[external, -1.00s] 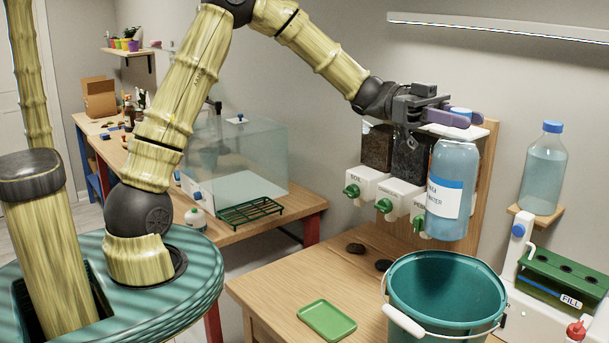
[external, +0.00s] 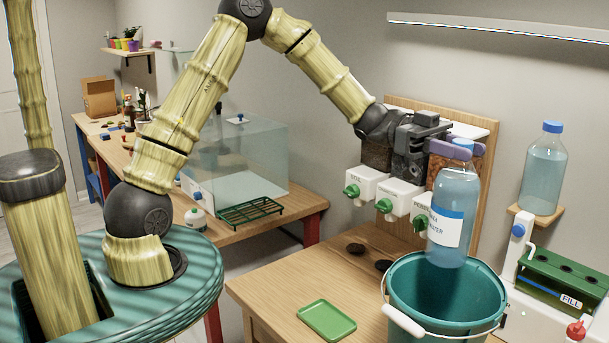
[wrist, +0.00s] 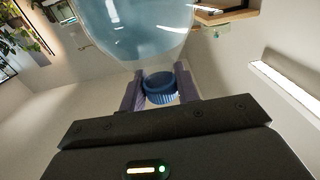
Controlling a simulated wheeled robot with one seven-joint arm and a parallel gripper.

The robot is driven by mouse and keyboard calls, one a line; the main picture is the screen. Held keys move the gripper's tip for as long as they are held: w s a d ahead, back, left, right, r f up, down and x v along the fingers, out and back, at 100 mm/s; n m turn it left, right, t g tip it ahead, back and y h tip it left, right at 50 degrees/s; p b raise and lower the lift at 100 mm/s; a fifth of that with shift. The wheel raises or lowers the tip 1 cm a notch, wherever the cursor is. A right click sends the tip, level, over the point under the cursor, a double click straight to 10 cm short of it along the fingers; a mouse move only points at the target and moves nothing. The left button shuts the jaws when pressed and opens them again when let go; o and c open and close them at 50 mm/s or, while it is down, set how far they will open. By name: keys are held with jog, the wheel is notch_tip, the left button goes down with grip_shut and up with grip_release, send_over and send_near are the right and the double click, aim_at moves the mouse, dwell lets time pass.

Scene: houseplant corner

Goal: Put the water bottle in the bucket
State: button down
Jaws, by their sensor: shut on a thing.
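The water bottle (external: 452,225) is clear blue with a white and blue label and hangs upright. In the wrist view, the purple fingers of my gripper (wrist: 160,92) sit on both sides of the blue cap (wrist: 160,88), with the bottle body (wrist: 140,30) beyond. The teal bucket (external: 400,300) with a white handle grip stands on the wooden table. The bottle's lower end is over the bucket's opening, at about the height of its far rim in the picture; I cannot tell if it is inside.
Dispensers with green taps (external: 385,206) stand behind the bottle. A green tray (external: 327,320) lies left of the bucket. Another blue-capped bottle (external: 544,170) stands on a small shelf at right, above a green fill station (external: 562,280).

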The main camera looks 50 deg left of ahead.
jog(key=shift+r, duration=0.1)
jog(key=p, duration=0.3)
send_over(466, 258)
jog(key=a, duration=0.4)
notch_tip(466, 258, down, 14)
jog(key=shift+f+p, duration=0.5)
jog(key=shift+f, duration=1.45)
jog(key=shift+f+b, duration=0.65)
jog(key=c, duration=1)
grip_release()
jog(key=shift+s, duration=0.1)
jog(key=shift+c, duration=0.2)
